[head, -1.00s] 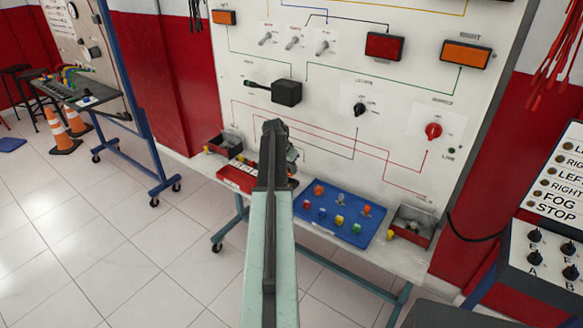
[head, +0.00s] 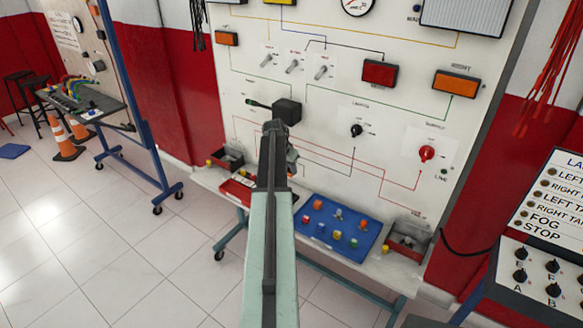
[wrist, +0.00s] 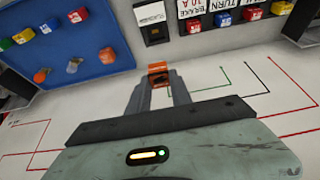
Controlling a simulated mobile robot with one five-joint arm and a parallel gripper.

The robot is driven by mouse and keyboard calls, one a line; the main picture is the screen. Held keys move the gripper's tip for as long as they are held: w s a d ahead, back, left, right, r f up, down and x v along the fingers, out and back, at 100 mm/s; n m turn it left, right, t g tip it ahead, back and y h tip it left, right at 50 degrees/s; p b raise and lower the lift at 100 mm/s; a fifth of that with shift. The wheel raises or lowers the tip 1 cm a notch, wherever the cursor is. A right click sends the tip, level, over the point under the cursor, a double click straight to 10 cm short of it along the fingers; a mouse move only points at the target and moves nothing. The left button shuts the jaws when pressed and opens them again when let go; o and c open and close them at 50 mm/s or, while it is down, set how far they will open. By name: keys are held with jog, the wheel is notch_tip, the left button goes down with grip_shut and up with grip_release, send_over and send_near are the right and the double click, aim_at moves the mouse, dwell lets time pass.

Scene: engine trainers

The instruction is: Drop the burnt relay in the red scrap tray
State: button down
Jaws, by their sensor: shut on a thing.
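My gripper (wrist: 158,78) is shut on a small orange block with dark marks, which looks like the burnt relay (wrist: 158,68). In the head view my arm hides most of my gripper, in front of the white board. A red flat tray-like piece (head: 238,190) lies on the shelf just left of my arm, partly hidden by it. I cannot tell which is the scrap tray.
A blue tray (head: 318,238) with several coloured pieces lies right of my arm; it also shows in the wrist view (wrist: 75,80). A row of labelled fuses (wrist: 222,18) and a dark socket (wrist: 153,32) are beyond my fingers. The white board (head: 330,120) stands behind the shelf.

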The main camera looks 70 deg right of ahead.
jog(key=shift+r+p, duration=1.3)
jog(key=shift+r, duration=0.25)
